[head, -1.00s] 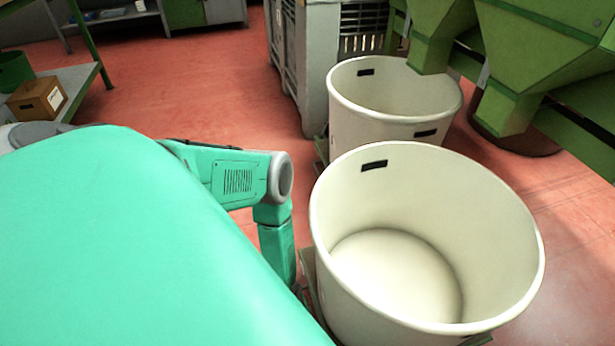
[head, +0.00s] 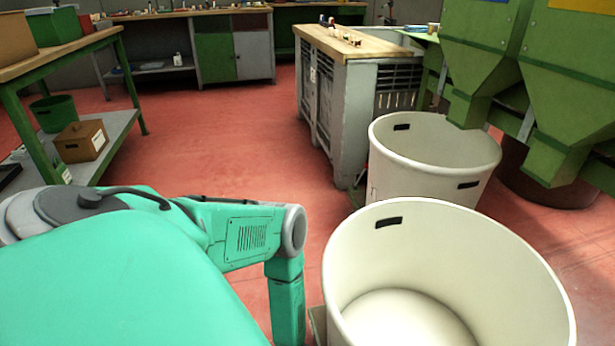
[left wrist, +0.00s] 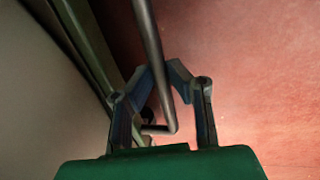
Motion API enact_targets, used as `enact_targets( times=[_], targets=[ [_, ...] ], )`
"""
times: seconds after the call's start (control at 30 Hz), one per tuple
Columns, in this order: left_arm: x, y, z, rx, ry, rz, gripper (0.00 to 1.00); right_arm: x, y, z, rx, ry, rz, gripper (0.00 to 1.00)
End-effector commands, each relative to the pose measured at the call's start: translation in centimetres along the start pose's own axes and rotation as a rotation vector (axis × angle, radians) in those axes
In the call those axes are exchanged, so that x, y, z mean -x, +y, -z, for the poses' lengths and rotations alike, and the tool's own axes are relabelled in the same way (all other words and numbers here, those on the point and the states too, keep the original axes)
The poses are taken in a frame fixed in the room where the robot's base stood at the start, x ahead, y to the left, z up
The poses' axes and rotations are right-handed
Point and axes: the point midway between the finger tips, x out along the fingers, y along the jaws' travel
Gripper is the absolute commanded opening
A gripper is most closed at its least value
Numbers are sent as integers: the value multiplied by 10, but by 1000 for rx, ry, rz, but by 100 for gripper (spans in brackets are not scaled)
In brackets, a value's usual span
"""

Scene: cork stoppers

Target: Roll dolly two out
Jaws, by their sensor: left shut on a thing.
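A large cream tub (head: 350,290) with dark handle slots stands in front of me, empty inside. A small edge of the dolly (head: 318,325) shows at its lower left. A second cream tub (head: 425,180) stands just behind it, by the green hoppers. My left arm reaches down left of the near tub; its gripper is below the head picture. In the left wrist view my left gripper (left wrist: 160,75) is shut on a grey metal bar (left wrist: 148,30), which bends at its lower end beside the dolly frame (left wrist: 85,40). My right gripper is out of view.
Green hoppers (head: 530,90) stand at the right, over the far tub. A grey crate-like bench with a wooden top (head: 355,42) stands behind the tubs. A green-legged shelf (head: 105,150) with a box (head: 80,142) is at left. Red floor (head: 230,140) between is clear.

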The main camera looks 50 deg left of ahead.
Motion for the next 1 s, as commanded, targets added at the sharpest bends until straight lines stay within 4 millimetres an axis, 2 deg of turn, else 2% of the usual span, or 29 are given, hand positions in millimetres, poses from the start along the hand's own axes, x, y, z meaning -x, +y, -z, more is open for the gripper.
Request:
enact_targets(
  times=[0.03,0.13,0.17,0.2,0.53,0.67,0.77,1.0],
  targets=[
    [1,-8,-4,1,-11,14,0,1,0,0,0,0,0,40],
    [1,-9,-4,1,-11,16,0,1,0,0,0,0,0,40],
    [1,-9,-4,1,-11,16,21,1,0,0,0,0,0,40],
    [1,-9,-4,1,-12,16,34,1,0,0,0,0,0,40],
    [1,-6,-1,1,-8,9,34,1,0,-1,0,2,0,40],
    [9,-4,-1,0,-7,7,34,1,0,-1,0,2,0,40],
    [23,-4,0,2,-7,7,34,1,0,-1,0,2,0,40],
    [71,-4,-1,2,-9,9,34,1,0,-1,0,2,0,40]
  ],
)
